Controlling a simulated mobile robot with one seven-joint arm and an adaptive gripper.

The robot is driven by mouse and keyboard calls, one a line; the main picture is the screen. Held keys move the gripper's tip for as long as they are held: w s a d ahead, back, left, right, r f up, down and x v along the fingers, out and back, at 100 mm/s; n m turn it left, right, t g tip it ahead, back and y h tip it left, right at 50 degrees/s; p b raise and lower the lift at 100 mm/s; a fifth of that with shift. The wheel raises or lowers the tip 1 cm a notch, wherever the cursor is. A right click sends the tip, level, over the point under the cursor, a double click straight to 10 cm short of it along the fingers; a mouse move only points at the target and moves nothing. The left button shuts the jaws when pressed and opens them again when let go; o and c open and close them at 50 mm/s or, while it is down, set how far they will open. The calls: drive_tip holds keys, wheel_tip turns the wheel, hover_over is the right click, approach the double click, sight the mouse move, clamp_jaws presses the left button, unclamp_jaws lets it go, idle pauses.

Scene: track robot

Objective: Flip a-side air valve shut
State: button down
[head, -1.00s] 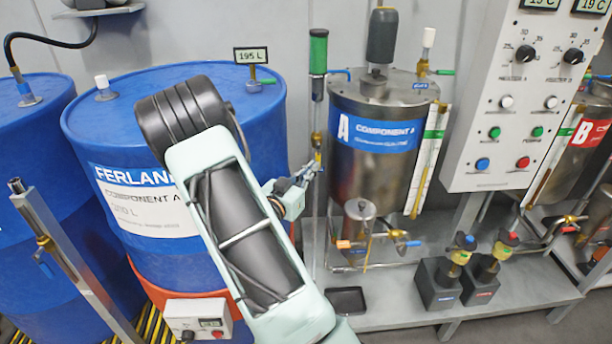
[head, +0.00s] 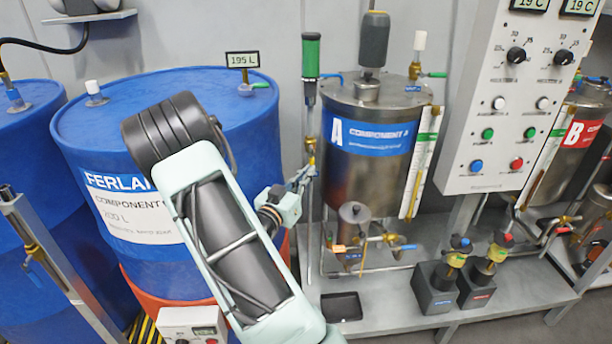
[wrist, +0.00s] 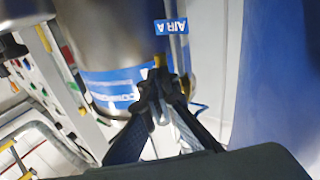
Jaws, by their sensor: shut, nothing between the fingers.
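A blue "AIR A" label (wrist: 171,26) shows upside down in the wrist view. Below it, a small yellow part (wrist: 158,62) sits right at my fingertips; I cannot tell whether they touch. In the head view, the A-side air line (head: 311,100) is a thin upright pipe with a green top, left of the Component A tank (head: 368,160). Brass fittings (head: 311,144) sit partway down it. My gripper (head: 304,174) is just below these fittings, close to the pipe. In the wrist view my gripper (wrist: 160,84) is shut and empty. The valve handle's position is not clear.
The blue Component A drum (head: 100,130) stands behind my arm at left. The control panel (head: 515,110) is right of the tank. Two dark blocks with brass valves (head: 440,288) and a small black tray (head: 341,307) rest on the grey bench (head: 385,318).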

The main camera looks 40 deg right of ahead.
drive_tip(key=shift+s+d+f+n+h+b, duration=0.1)
drive_tip(key=shift+d+f+n+h+b, duration=0.15)
drive_tip(key=shift+n+b, duration=0.25)
drive_tip(key=s+d+r+n+t+h+b, duration=0.1)
drive_tip(key=s+d+r+n+t+b, duration=0.1)
drive_tip(key=n+b, duration=0.5)
drive_tip(key=s+d+n+t, duration=0.1)
drive_tip(key=d+t, duration=0.1)
drive_tip(key=t, duration=0.1)
drive_tip(key=shift+d+r+h, duration=0.3)
drive_tip(key=shift+d+h, duration=0.05)
drive_tip(key=shift+d, duration=0.05)
idle(0.3)
